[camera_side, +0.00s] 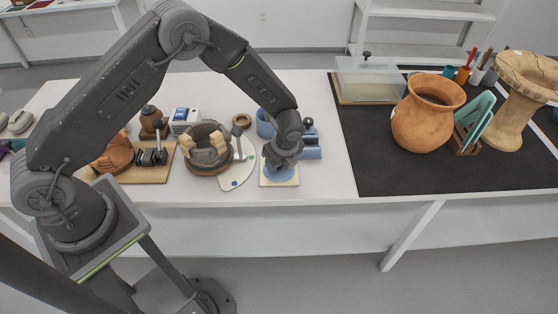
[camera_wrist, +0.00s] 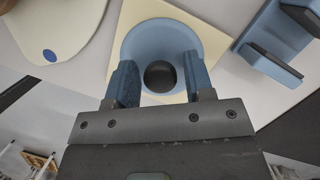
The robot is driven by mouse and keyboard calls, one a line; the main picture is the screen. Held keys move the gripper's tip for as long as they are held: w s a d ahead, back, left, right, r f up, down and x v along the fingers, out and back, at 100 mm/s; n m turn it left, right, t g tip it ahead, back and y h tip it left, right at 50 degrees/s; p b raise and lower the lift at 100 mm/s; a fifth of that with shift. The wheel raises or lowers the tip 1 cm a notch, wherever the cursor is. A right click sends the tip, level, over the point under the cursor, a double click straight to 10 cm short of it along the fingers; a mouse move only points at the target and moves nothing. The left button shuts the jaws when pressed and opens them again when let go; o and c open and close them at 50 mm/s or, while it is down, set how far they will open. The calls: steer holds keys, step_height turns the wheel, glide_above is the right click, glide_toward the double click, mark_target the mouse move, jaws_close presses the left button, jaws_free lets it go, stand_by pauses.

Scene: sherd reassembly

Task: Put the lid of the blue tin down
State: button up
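The blue lid (camera_side: 277,177) lies flat on a cream square board (camera_side: 291,182) near the table's front edge. In the wrist view the lid (camera_wrist: 207,40) is a round blue disc with a dark round knob (camera_wrist: 160,77), and the board (camera_wrist: 150,9) shows around it. My gripper (camera_wrist: 160,72) is right over the lid, one finger on each side of the knob, with a narrow gap seen on both sides. It looks open. The blue tin (camera_side: 264,124) stands just behind my gripper in the side view, partly hidden by my arm.
A blue clamp-like stand (camera_side: 311,145) is close on the right; it also shows in the wrist view (camera_wrist: 275,45). A white palette (camera_side: 238,176) and a grey pot with pale sherds (camera_side: 208,150) are on the left. Bare white table lies right, before the black mat (camera_side: 375,165).

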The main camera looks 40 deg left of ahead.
steer(key=shift+o, duration=0.7)
steer(key=shift+r, duration=0.1)
steer(key=w+v, duration=0.1)
steer(key=v, duration=1.1)
step_height(320, 180, up, 11)
steer(key=n+t+h, duration=0.1)
steer(key=n, duration=0.4)
glide_above(285, 175)
steer(key=s+a, duration=0.3)
steer(key=s, duration=0.1)
steer(key=s+a+r+n+t, duration=0.1)
steer(key=s+r+n, duration=0.2)
steer(key=s+n, duration=0.2)
steer(key=s+a+r+n+t+h, duration=0.1)
steer(key=s+r+n, duration=0.3)
steer(key=s, duration=0.4)
steer(key=s+a+r+n+t+h, duration=0.1)
steer(key=s+a+r+n+t, duration=0.1)
steer(key=s+r+n, duration=0.2)
steer(key=s+n, duration=0.2)
steer(key=s, duration=0.1)
steer(key=shift+s, duration=0.35)
